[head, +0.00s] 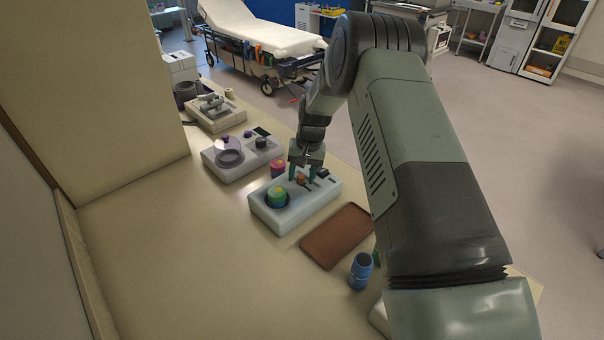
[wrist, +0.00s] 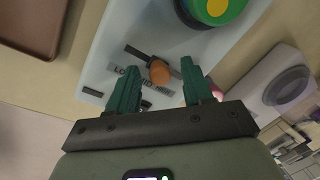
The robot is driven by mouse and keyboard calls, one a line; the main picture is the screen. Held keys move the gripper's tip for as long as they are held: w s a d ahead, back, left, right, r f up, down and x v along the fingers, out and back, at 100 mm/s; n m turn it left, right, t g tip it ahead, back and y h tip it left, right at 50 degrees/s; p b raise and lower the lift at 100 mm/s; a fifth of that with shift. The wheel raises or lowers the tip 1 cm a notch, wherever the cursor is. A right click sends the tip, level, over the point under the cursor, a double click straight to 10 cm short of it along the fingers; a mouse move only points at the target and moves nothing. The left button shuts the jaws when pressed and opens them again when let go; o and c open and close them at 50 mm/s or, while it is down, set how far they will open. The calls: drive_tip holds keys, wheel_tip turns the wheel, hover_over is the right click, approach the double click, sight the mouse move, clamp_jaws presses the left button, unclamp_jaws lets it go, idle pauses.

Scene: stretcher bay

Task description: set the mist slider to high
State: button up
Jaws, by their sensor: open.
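The mist slider is an orange knob (head: 301,181) on a pale grey box (head: 290,216). In the wrist view the orange knob (wrist: 159,72) stands on a dark slot, roughly midway along it. My gripper (head: 304,177) points down over the box. It is open, its green fingers (wrist: 161,77) on either side of the knob with gaps. I cannot tell whether either finger touches it.
A green and yellow round part (head: 277,196) sits on the same box. A brown tray (head: 337,236) and a blue cup (head: 361,270) are to the right. A pink jar (head: 277,168) and another device box (head: 241,158) stand behind. The counter's front left is clear.

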sight(294, 178)
clamp_jaws()
drive_tip(key=shift+w+a, duration=1.2)
drive_tip(key=shift+w, duration=0.05)
unclamp_jaws()
wheel_tip(294, 178, up, 11)
drive_tip(key=d, duration=0.1)
drive_tip(key=shift+d+f, duration=0.15)
drive_tip(key=shift+d, duration=0.2)
